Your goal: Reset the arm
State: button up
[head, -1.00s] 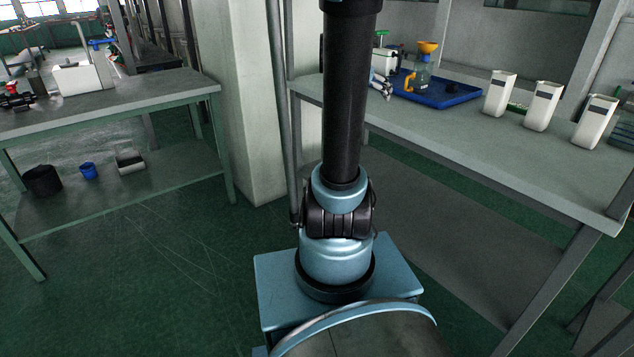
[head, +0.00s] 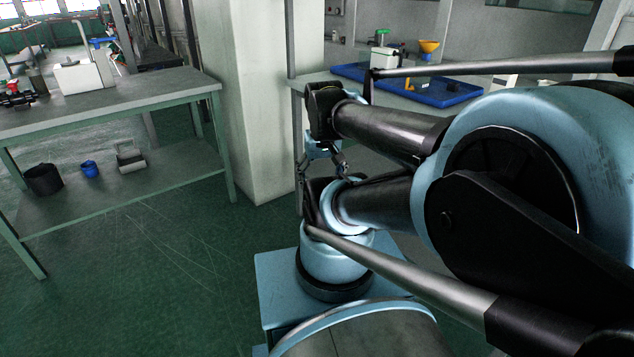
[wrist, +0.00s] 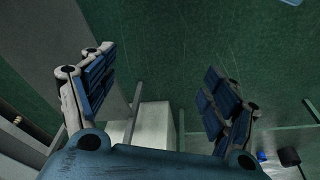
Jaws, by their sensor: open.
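My gripper (head: 323,172) hangs in front of the pale pillar, just above my arm's base in the head view. It points downward with its two fingers spread. In the wrist view my gripper (wrist: 160,92) is open, with blue-padded fingers wide apart and nothing between them. Green floor shows beyond the fingers. My arm is folded, and its large elbow fills the right of the head view, hiding much of the right bench.
A blue tray (head: 455,92) with an orange funnel (head: 429,46) is on the right bench. The left table (head: 150,98) carries a white device (head: 80,77); a black bin (head: 43,180) and blue cup (head: 90,169) are on its shelf. The pillar (head: 262,110) stands close behind my gripper. Floor at left is open.

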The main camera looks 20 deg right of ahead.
jog(key=shift+s+a+f+n, duration=0.3)
jog(key=shift+s+a+f, duration=0.1)
jog(key=shift+s+a, duration=0.25)
